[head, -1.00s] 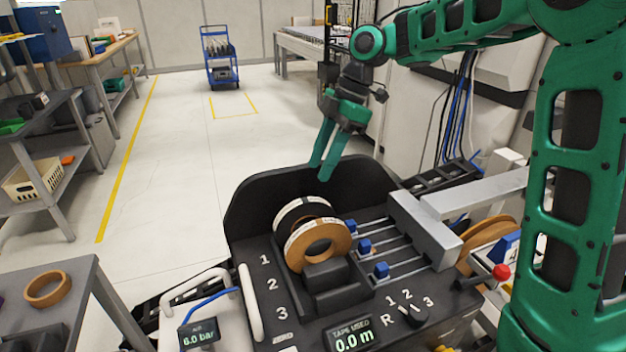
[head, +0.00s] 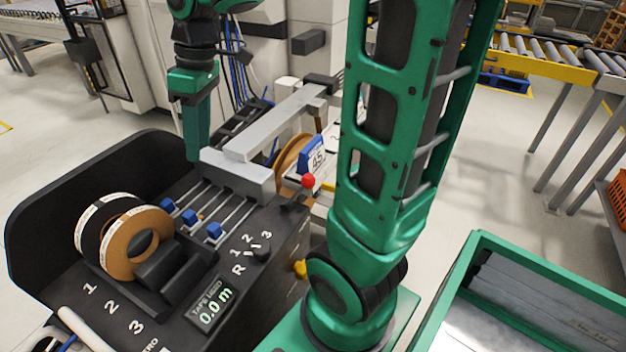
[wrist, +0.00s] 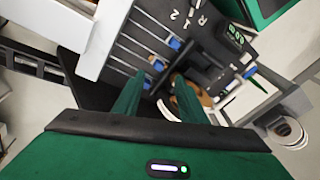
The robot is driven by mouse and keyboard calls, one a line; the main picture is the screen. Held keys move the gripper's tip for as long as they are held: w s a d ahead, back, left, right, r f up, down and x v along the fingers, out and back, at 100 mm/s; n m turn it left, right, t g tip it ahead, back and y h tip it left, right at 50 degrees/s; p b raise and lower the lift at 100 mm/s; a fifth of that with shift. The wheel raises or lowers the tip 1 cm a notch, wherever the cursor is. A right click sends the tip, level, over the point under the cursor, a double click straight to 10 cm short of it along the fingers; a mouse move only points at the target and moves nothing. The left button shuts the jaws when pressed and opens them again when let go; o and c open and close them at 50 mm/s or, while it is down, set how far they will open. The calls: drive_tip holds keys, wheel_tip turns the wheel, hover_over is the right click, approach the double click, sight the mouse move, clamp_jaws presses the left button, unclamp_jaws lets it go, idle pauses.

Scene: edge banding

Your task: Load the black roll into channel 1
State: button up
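The black roll (head: 90,226), with a pale printed rim, stands upright on the machine (head: 40,200), on the side of the printed 1. The brown roll (head: 133,243) stands against it in front and hides part of it. My gripper (head: 194,158) points down, apart from the rolls, over the far side of the machine near the left end of the grey bar. In the wrist view its two fingers (wrist: 157,85) are apart with nothing between them. The brown roll (wrist: 206,98) shows there beyond the right finger. I cannot make out the black roll clearly there.
Blue sliders (head: 190,217) on rods lie between the rolls and the grey bar (head: 237,175). A red-knobbed lever (head: 308,181) and a selector knob (head: 261,252) are at right. The display (head: 211,308) reads 0.0 m. A green-rimmed bin (head: 470,245) stands at the lower right.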

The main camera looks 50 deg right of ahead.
drive_tip(key=s+d+f+m, duration=0.2)
drive_tip(key=s+d+m, duration=0.2)
drive_tip(key=s, duration=0.3)
drive_tip(key=s+d+f+m+h, duration=0.1)
drive_tip(key=s+d+f+m, duration=0.1)
drive_tip(key=s+d+m, duration=0.2)
drive_tip(key=s+d+f+m+h, duration=0.1)
drive_tip(key=s+d+f+m, duration=0.2)
drive_tip(key=s, duration=0.7)
drive_tip(key=m, duration=0.2)
drive_tip(key=shift+s+d+m+g, duration=0.4)
drive_tip(key=shift+f, duration=0.1)
drive_tip(key=shift+w+f, duration=0.35)
drive_tip(key=shift+w, duration=0.4)
drive_tip(key=shift+s+r, duration=0.1)
